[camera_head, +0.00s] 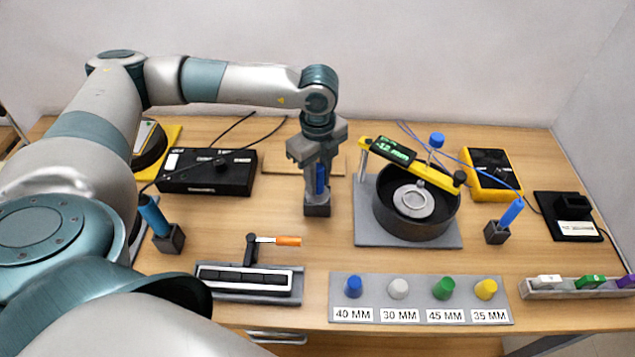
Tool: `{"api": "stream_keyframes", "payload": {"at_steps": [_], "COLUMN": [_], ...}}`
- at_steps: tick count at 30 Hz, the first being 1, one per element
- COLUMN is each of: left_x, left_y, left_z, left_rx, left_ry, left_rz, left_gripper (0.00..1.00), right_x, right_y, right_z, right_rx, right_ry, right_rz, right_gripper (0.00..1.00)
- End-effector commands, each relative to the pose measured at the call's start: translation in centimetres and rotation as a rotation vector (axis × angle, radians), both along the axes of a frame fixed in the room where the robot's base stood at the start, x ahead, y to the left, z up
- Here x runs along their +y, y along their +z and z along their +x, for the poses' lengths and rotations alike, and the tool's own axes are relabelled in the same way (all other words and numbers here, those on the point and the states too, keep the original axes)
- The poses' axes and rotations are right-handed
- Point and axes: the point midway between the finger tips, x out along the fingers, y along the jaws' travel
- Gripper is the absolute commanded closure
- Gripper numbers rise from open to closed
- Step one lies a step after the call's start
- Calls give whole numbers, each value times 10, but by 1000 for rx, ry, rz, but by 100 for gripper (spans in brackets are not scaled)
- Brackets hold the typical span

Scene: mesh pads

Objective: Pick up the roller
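A small roller tool lies on the table left of centre, with a black roller head (251,249), a thin metal rod and an orange handle (288,241) pointing right. My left gripper (319,188) points down behind and to the right of it, apart from it. The gripper's fingers are around a blue-handled tool (320,178) standing upright in a dark square holder (317,209). I cannot tell whether the fingers press on the blue handle. My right gripper is not in view.
A grey tray (249,283) lies in front of the roller. A labelled peg board (420,315) is at the front centre. A black round pot (416,220) with a yellow gauge stands behind it. Blue-handled tools stand in holders at left (168,240) and right (497,233).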

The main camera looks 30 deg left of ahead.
Motion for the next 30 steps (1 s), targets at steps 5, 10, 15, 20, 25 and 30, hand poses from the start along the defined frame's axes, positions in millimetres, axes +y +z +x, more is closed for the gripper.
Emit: {"api": "stream_keyframes", "payload": {"at_steps": [5, 10, 15, 20, 25, 30], "left_x": [0, 0, 0, 0, -7, -38], "left_y": [0, 1, 5, 18, 42, 61], "left_z": [0, 0, 1, 1, -1, -14], "left_rx": [-1, -1, -2, -4, -3, -3], "left_ry": [0, 0, 0, -1, -6, -10], "left_rz": [0, 0, 1, -1, -3, -3], "left_gripper": [100, 100, 100, 100, 100, 100], "right_x": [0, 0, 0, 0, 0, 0], "right_y": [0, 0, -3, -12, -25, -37], "right_z": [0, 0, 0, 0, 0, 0], "right_rx": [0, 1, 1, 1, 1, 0], "right_ry": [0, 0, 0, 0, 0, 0], "right_rz": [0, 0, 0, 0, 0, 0], "right_gripper": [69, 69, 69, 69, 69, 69]}}
